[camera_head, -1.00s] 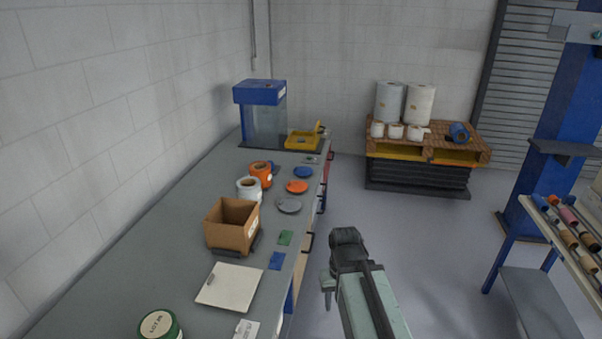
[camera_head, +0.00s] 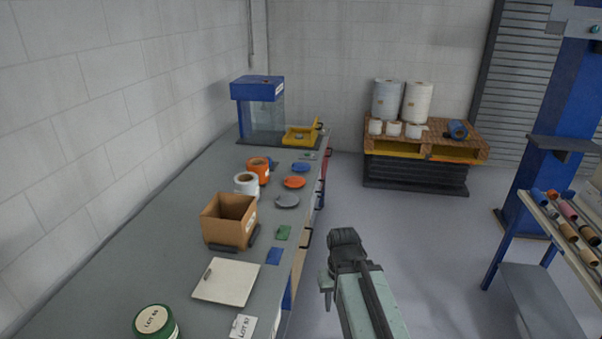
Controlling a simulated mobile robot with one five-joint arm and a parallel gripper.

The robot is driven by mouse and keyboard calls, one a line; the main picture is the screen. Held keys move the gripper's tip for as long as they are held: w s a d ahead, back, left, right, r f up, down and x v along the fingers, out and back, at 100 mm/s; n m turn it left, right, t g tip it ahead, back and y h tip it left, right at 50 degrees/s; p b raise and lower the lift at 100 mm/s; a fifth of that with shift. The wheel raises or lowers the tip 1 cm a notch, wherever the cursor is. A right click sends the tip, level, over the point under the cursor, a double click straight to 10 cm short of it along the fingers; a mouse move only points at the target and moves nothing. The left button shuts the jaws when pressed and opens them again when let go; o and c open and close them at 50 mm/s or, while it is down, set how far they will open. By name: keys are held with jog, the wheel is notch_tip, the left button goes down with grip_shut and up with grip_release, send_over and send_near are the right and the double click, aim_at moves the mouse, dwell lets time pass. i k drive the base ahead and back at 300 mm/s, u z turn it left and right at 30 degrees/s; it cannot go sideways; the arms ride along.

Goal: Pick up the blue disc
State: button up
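The blue disc (camera_head: 301,168) lies flat on the grey bench (camera_head: 168,215) near its right edge, just beyond an orange disc (camera_head: 294,182) and a grey disc (camera_head: 287,201). My gripper (camera_head: 328,290) is at the lower middle of the view, over the floor to the right of the bench. It is well apart from the blue disc and nearer to me. Its fingers are small and partly hidden by my arm, so I cannot tell if it is open or shut.
A cardboard box (camera_head: 228,222), a white roll (camera_head: 247,186) and an orange roll (camera_head: 259,170) stand left of the discs. A yellow tool (camera_head: 301,136) and a blue-topped case (camera_head: 258,110) stand behind. A loaded pallet (camera_head: 425,150) is at the back. The floor between is clear.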

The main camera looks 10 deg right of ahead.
aim_at(298, 167)
jog(key=z, duration=0.9)
jog(key=i, duration=6.1)
jog(key=u, duration=5.4)
